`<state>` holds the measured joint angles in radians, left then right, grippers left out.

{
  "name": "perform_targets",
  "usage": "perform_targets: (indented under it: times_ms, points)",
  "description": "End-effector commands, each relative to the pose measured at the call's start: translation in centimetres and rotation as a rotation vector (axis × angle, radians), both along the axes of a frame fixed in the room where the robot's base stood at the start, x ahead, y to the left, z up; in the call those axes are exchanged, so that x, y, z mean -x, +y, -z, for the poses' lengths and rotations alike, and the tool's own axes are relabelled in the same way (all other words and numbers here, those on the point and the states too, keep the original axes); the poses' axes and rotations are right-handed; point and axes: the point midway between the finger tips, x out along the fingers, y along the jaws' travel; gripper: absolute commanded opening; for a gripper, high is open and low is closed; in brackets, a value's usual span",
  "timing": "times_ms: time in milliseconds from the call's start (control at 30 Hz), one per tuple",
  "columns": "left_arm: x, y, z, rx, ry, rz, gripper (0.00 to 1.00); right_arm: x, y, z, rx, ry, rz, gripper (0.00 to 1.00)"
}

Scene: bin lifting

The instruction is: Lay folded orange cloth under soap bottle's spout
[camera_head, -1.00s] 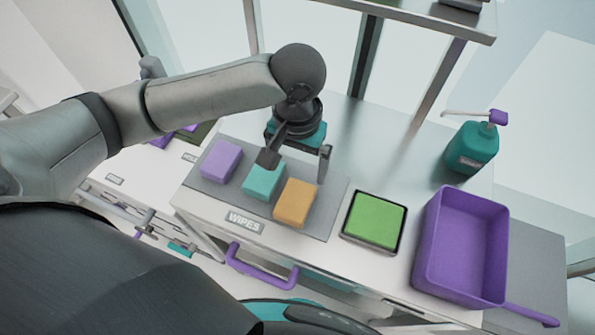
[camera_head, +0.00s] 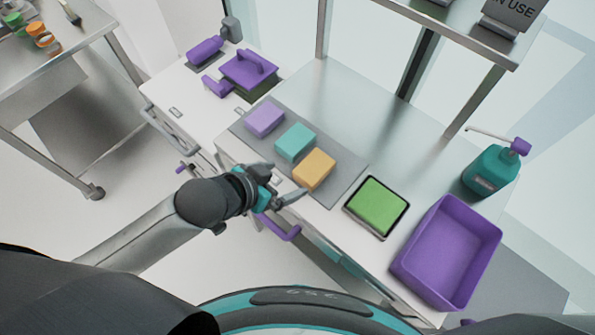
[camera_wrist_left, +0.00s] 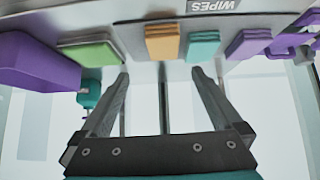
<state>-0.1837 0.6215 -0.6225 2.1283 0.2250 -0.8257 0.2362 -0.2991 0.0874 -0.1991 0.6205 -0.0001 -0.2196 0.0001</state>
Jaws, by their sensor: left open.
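The folded orange cloth (camera_head: 314,169) lies on the grey mat (camera_head: 345,178), at the right end of a row with a teal and a lilac cloth. It also shows in the left wrist view (camera_wrist_left: 162,42). The teal soap bottle (camera_head: 491,170) stands upright at the right of the counter; its thin spout (camera_head: 487,134) points left from a purple pump head (camera_head: 520,146). My left gripper (camera_head: 288,181) is open and empty, in front of the counter's near edge and close to the orange cloth, apart from it. My right gripper is not in view.
A shelf (camera_head: 470,35) on posts overhangs the back. Purple tools (camera_head: 247,70) lie at the far left. The counter behind the mat is clear.

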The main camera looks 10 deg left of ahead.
Motion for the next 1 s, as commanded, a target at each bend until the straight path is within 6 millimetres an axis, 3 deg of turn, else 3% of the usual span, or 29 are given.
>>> perform_targets:
  times_ms: [167,700,1000]
  points:
    - [-0.3,-0.1,0.4,-0.009,-0.03,0.012,1.0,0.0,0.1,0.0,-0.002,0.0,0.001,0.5]
    - [-4.9,-3.5,6.1,-0.007,-0.027,0.012,1.0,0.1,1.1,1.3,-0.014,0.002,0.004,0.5]
    - [-5.8,-4.2,7.2,-0.009,-0.026,0.013,1.0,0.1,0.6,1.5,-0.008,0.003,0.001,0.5]
